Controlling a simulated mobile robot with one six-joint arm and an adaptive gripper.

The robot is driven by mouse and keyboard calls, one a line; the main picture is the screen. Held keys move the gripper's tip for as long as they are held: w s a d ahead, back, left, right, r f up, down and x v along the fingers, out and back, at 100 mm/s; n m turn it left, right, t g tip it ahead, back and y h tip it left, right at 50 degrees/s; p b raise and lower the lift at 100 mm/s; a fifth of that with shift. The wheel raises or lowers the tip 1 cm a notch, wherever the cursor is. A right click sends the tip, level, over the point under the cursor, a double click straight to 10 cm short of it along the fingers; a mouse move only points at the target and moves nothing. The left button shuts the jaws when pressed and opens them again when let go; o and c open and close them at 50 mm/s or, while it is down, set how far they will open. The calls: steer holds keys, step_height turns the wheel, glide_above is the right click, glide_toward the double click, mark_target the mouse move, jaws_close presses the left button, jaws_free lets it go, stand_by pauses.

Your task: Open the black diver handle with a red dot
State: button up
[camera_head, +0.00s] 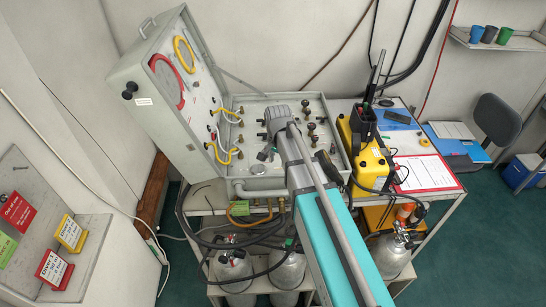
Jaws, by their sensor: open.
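The open grey diver air panel case (228,185) stands on the bench at the centre. Several small black handles and knobs (311,127) stand on its flat face, right of my arm. I cannot make out a red dot on any handle at this size. My teal and grey arm crosses the panel and hides its middle. A dark part beside the arm, over the panel's right side, looks like my gripper (326,162). It is open, and I see nothing held in it.
The case's upright lid (170,120) carries a yellow and a red hose coil. A yellow box (370,165) stands close at the panel's right. Gas cylinders (235,265) and dark hoses are below. A wall shelf with tags (70,233) is at the left.

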steer(key=s+d+f+n+b, duration=0.5)
steer(key=s+d+f+b, duration=0.3)
steer(key=s, duration=0.3)
steer(key=shift+s+d+f, duration=0.15)
steer(key=shift+f, duration=0.25)
steer(key=s+d+f+n+b, duration=0.1)
steer(key=s+d+f+b, duration=0.1)
steer(key=s+f+b, duration=0.1)
steer(key=shift+s+d+f+n+b, duration=0.3)
steer(key=shift+s+n+b, duration=0.1)
steer(key=shift+s, duration=0.4)
stand_by(2.0)
